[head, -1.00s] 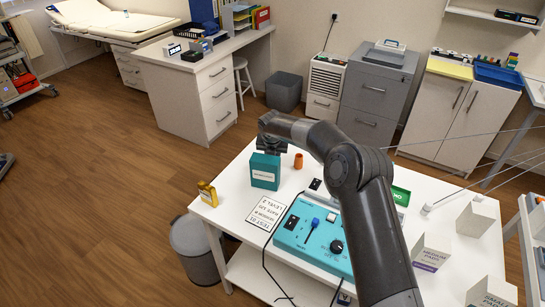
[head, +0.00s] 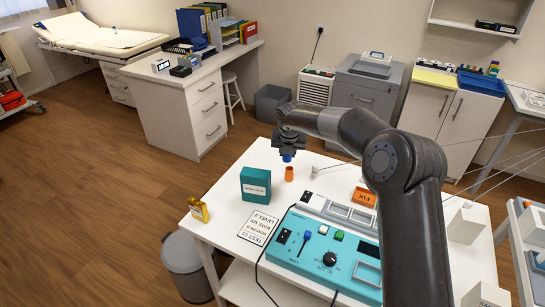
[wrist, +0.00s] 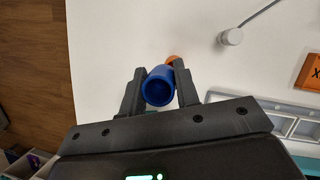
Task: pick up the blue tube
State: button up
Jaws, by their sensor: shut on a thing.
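The blue tube (wrist: 158,88) is between the two fingers of my gripper (wrist: 160,78) in the wrist view, its round open end facing the camera. In the head view its blue lower part (head: 287,158) shows below my gripper (head: 287,149), above the white table (head: 225,222). My gripper is shut on it. An orange tube (head: 289,174) stands upright on the table just below the blue tube. In the wrist view the orange tube (wrist: 171,60) is partly hidden behind the blue one.
A teal box (head: 255,184) stands left of the orange tube. A teal control panel (head: 328,252) with knobs lies in front. A yellow object (head: 199,210) is near the left edge. A small white cylinder (head: 314,171) with a cable lies right of the orange tube.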

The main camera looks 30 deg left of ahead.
jog(key=shift+w+d+r, duration=0.1)
jog(key=shift+d+r, duration=0.3)
jog(key=shift+d, duration=0.25)
jog(key=shift+w+d+r, duration=0.1)
jog(key=shift+d+r, duration=0.25)
jog(key=shift+d, duration=0.25)
